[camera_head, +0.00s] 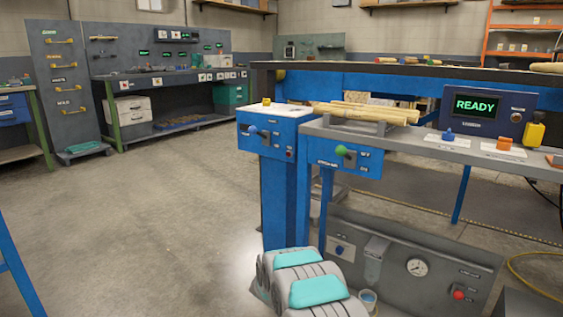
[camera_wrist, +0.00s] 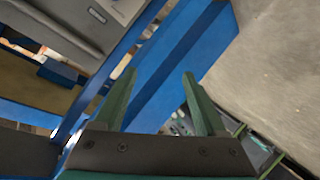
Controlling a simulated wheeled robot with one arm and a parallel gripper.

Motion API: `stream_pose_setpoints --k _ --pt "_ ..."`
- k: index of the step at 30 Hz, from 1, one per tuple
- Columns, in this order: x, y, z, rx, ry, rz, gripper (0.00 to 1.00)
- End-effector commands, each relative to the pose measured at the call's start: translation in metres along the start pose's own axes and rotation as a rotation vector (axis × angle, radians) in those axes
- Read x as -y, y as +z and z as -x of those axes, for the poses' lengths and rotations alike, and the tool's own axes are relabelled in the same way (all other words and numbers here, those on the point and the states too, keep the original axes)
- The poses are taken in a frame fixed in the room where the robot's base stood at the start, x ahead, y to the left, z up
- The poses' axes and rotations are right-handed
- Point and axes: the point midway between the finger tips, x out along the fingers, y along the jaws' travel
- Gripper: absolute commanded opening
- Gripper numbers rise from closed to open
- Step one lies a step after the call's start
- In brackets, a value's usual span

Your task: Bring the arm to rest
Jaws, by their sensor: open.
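My gripper (camera_wrist: 159,76) shows in the wrist view with its two green fingers spread apart and nothing between them. Behind the fingers is a blue post or panel (camera_wrist: 185,50) of the workbench. In the head view, a part of my own arm (camera_head: 305,283), grey with teal covers, shows at the bottom centre, low in front of the bench. My gripper itself cannot be made out in the head view.
The blue and grey workbench (camera_head: 420,146) stands right of centre, with wooden sticks (camera_head: 365,112) and a READY display (camera_head: 476,105) on it. A grey panel with a gauge (camera_head: 417,267) is below. Open concrete floor (camera_head: 150,215) lies to the left.

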Motion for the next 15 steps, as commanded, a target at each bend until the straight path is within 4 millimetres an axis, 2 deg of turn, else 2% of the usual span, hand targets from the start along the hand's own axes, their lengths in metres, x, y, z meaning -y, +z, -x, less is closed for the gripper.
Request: stream_pose_setpoints --k 1,6,11,15 --pt "-0.007 -0.016 0.010 0.002 -0.045 -0.029 0.74" --pt "-0.016 -0.048 0.047 0.031 -0.213 -0.110 0.74" --pt "-0.027 -0.066 0.092 0.083 -0.359 -0.167 0.74" --pt "-0.041 -0.077 0.138 0.141 -0.473 -0.205 0.74"
